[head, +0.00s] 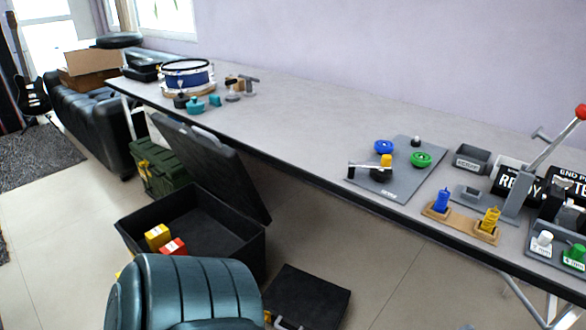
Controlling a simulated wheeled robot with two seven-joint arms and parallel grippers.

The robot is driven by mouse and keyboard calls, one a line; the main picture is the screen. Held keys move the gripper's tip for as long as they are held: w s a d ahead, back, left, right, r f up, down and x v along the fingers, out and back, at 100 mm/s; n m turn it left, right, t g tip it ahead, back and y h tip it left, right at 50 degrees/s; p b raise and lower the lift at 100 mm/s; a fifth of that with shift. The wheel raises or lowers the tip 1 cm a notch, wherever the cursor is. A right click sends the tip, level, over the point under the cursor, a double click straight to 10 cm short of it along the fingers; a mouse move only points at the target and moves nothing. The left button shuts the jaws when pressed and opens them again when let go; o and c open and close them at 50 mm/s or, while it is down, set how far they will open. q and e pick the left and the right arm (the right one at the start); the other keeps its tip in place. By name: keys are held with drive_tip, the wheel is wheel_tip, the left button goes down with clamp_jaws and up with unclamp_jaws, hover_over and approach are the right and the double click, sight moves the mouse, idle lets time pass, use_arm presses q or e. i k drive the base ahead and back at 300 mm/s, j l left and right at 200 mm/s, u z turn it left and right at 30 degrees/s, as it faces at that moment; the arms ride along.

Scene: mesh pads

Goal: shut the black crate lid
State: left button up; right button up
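The black crate (247,243) stands open on the floor at the lower left, in front of the long table. Its black lid (222,165) is raised and tilted back from the crate's rear edge, close to the table's front edge. A yellow box (158,237) and a red box (173,247) sit inside the crate at its left front. Part of the crate's front is hidden by a teal ribbed thing. Neither of my grippers is in view.
The teal ribbed thing (190,290) stands in front of the crate. A flat black case (312,298) lies on the floor to its right. A green box (160,168) stands behind the crate. The grey table (300,130) runs behind, with a drum (187,75) and several devices on it.

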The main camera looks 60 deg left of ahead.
sight(219, 167)
drive_tip(key=u, duration=2.7)
